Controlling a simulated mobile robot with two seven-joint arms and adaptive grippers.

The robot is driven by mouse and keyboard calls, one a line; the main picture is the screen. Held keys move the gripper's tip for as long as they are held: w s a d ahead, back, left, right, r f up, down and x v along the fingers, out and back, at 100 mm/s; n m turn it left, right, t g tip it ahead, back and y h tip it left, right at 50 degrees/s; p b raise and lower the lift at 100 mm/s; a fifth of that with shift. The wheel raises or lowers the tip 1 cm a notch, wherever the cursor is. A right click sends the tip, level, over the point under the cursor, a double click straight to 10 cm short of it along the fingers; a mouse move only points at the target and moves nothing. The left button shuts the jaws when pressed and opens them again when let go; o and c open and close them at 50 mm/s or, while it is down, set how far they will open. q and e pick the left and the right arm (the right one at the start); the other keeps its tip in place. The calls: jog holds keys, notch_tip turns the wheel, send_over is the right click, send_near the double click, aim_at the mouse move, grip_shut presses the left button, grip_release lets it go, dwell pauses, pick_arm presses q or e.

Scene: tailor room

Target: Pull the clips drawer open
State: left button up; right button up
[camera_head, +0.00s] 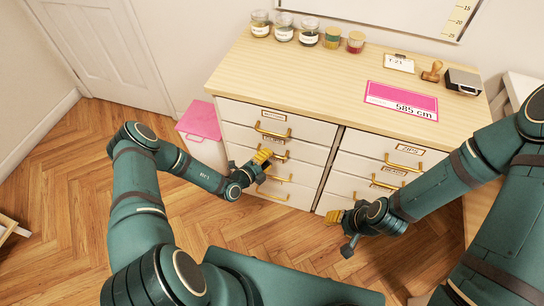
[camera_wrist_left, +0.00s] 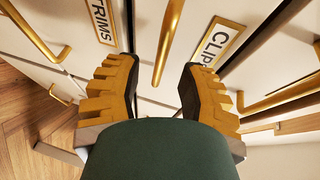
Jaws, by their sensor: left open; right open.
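The clips drawer's label reading CLIPS (camera_wrist_left: 219,42) shows in the left wrist view, with a brass bar handle (camera_wrist_left: 168,42) beside it. The drawer front looks flush, so the drawer appears closed. My left gripper (camera_head: 262,157) is at the left drawer column in the head view, near its second handle. In the left wrist view its yellow-tipped fingers (camera_wrist_left: 150,95) are open, one on each side of that handle, and are not closed on it. Whether a finger touches the handle cannot be told. My right gripper (camera_head: 335,217) is open and empty, low before the right column.
A TRIMS label (camera_wrist_left: 103,22) and handle (camera_wrist_left: 35,30) lie beside the clips drawer. Several other handled drawers fill the cabinet. Floor before the cabinet is clear.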

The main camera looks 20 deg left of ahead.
pick_arm(q)
jog(key=shift+x, duration=1.4)
grip_shut()
jog(key=shift+s, duration=0.1)
jog(key=s+p, duration=0.5)
jog(key=s, duration=1.9)
jog(key=shift+a+p, duration=0.3)
